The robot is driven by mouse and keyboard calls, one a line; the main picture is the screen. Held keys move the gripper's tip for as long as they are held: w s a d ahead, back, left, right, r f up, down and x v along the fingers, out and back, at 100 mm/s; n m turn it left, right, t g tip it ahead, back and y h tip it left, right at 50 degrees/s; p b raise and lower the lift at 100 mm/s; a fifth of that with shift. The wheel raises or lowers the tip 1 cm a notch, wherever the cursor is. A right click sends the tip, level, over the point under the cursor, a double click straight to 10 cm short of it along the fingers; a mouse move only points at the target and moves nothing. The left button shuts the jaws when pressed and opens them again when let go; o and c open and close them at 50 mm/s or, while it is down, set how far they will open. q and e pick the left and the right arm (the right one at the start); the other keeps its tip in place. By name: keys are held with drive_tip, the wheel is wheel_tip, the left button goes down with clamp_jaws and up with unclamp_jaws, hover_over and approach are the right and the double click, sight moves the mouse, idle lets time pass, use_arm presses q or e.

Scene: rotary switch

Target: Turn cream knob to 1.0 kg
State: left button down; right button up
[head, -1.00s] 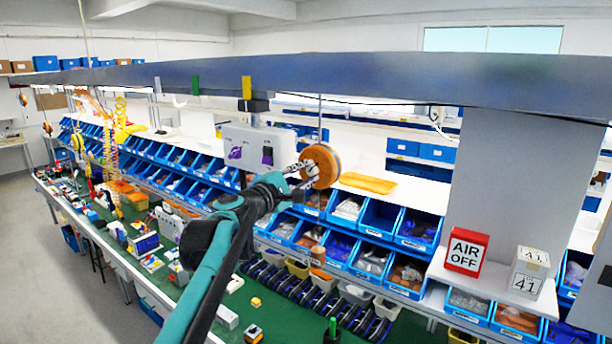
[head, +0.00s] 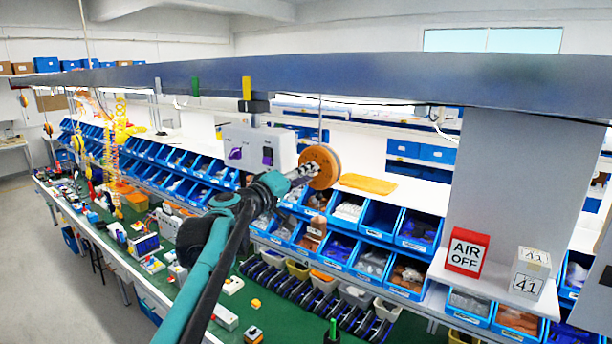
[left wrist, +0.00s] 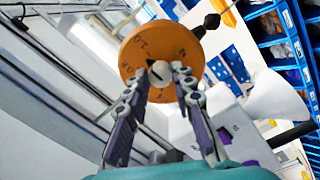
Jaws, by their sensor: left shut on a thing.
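An orange round dial (head: 325,157) with dark markings hangs below the overhead beam, and shows large in the left wrist view (left wrist: 146,46). The cream knob (left wrist: 160,70) is at its middle, small, with a dark pointed mark beside it. My left gripper (head: 314,168) reaches up to the dial's face. In the left wrist view its two fingertips (left wrist: 169,72) are shut on the cream knob from both sides. The fingers hide part of the knob and the lower dial; the markings are too blurred to read a setting surely. My right gripper is not in view.
A grey box (head: 252,147) with purple switches is just left of the dial. The blue-grey beam (head: 400,75) runs above. Blue bins (head: 380,215) line the bench below. An AIR OFF sign (head: 466,252) stands at right.

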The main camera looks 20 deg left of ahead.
use_arm(q)
drive_tip(key=shift+f+m, duration=0.1)
drive_tip(key=shift+m, duration=1.2)
drive_tip(key=c, duration=1.3)
unclamp_jaws()
drive_tip(key=v, duration=1.2)
